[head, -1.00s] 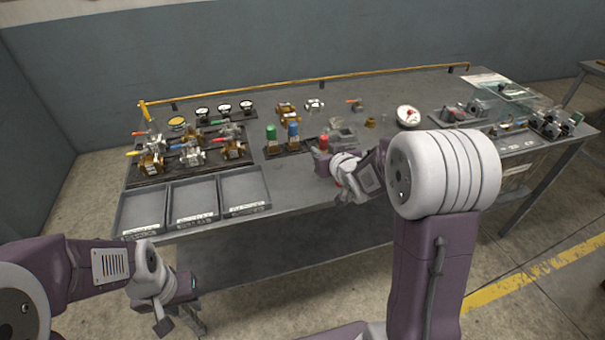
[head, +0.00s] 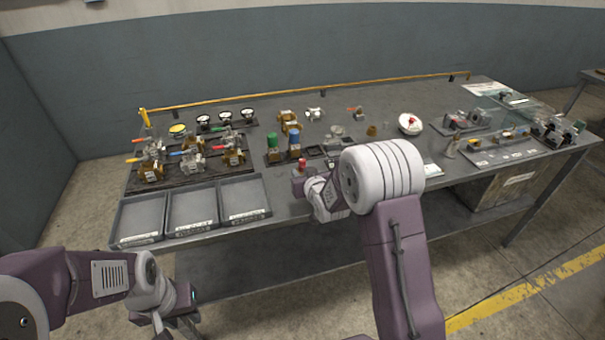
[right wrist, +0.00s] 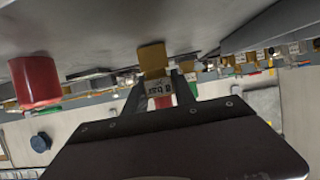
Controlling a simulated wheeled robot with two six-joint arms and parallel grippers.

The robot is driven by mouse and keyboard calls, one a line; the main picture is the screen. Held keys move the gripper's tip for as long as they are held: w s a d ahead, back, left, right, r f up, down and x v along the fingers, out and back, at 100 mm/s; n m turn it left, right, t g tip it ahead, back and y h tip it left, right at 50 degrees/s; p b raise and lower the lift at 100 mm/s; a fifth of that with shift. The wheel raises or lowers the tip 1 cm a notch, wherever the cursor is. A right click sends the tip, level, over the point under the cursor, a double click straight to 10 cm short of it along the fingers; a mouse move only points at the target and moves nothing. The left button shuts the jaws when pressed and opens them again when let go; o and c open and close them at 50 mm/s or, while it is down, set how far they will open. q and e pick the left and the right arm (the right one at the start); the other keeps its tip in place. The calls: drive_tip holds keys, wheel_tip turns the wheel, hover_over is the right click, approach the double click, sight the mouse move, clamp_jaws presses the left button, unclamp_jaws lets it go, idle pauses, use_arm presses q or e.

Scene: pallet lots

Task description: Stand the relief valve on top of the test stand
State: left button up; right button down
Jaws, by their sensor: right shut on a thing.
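The relief valve has a red cap (head: 302,164), which shows just beyond my right gripper (head: 303,178) near the front edge of the table. In the right wrist view my right gripper (right wrist: 156,84) is shut on the valve's brass body (right wrist: 152,58), with a label reading "8 bar" between the fingers. Part of the valve is hidden by the gripper. A green-capped valve (head: 272,141) and a blue-capped valve (head: 294,144) stand in a dark rack behind it. I cannot tell for sure which thing is the test stand. My left gripper (head: 175,322) is open and empty, in front of the table.
Three grey trays (head: 193,205) lie at the table's front left, with a board of lever valves (head: 150,168) behind them. A white round item with red on it (head: 410,123) stands right of the middle. A yellow rail (head: 300,92) runs along the back.

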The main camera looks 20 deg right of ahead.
drive_tip(key=shift+f, duration=0.1)
drive_tip(key=c, duration=1)
unclamp_jaws()
drive_tip(key=shift+c, duration=0.2)
